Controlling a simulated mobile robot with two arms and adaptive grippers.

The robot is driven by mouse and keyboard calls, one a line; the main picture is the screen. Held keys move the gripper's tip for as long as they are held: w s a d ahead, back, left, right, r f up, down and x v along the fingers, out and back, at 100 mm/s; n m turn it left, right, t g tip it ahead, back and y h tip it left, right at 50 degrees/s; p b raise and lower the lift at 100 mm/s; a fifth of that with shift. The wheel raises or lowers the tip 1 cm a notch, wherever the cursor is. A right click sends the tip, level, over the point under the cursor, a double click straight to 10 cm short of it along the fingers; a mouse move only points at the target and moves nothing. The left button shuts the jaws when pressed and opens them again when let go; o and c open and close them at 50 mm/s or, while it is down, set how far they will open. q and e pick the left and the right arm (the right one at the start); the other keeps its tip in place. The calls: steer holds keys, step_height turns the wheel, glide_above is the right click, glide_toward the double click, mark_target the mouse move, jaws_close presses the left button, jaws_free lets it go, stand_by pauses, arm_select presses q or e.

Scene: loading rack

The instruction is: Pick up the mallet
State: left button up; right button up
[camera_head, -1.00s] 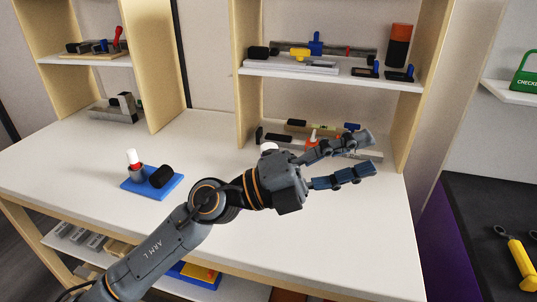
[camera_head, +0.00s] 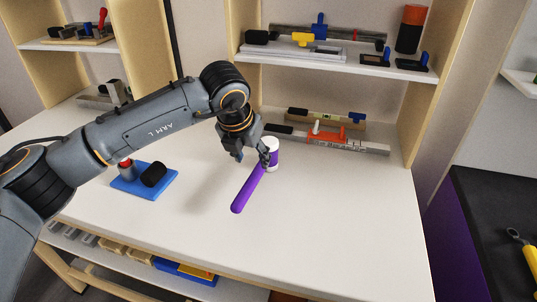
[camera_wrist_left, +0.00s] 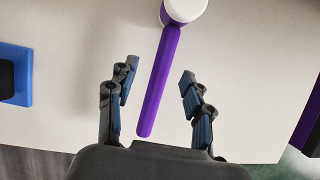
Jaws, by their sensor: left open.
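The mallet (camera_head: 246,191) has a purple handle and a white and purple head. It lies on the white table (camera_head: 330,220), with its handle toward the front edge and its head toward the shelf. My left gripper (camera_head: 251,157) points down just above it near the head and partly covers the upper handle. In the left wrist view the mallet's handle (camera_wrist_left: 158,90) lies between the two open fingers (camera_wrist_left: 158,72), with a gap on each side. The head is at the top edge, partly cut off. My right gripper is not in view.
A blue block with a black cylinder (camera_head: 154,174) stands to the left, partly behind my arm. Behind the mallet, levels and bar tools (camera_head: 332,141) lie under the shelf (camera_head: 335,66). The table right of the mallet is clear.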

mark_target(258, 168)
arm_select(q)
steer(key=shift+x, duration=1.1)
steer(key=x, duration=0.1)
steer(key=p+x, duration=0.1)
steer(key=x, duration=0.3)
steer(key=shift+s+d+r, duration=0.1)
steer(key=shift+d, duration=0.2)
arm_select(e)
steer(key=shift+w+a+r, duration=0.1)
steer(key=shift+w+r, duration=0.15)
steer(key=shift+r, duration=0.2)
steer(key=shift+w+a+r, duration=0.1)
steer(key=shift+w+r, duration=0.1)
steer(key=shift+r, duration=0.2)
arm_select(q)
steer(key=shift+f+b, duration=0.2)
steer(key=shift+b, duration=0.1)
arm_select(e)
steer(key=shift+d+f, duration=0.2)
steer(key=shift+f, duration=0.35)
arm_select(q)
jaws_close()
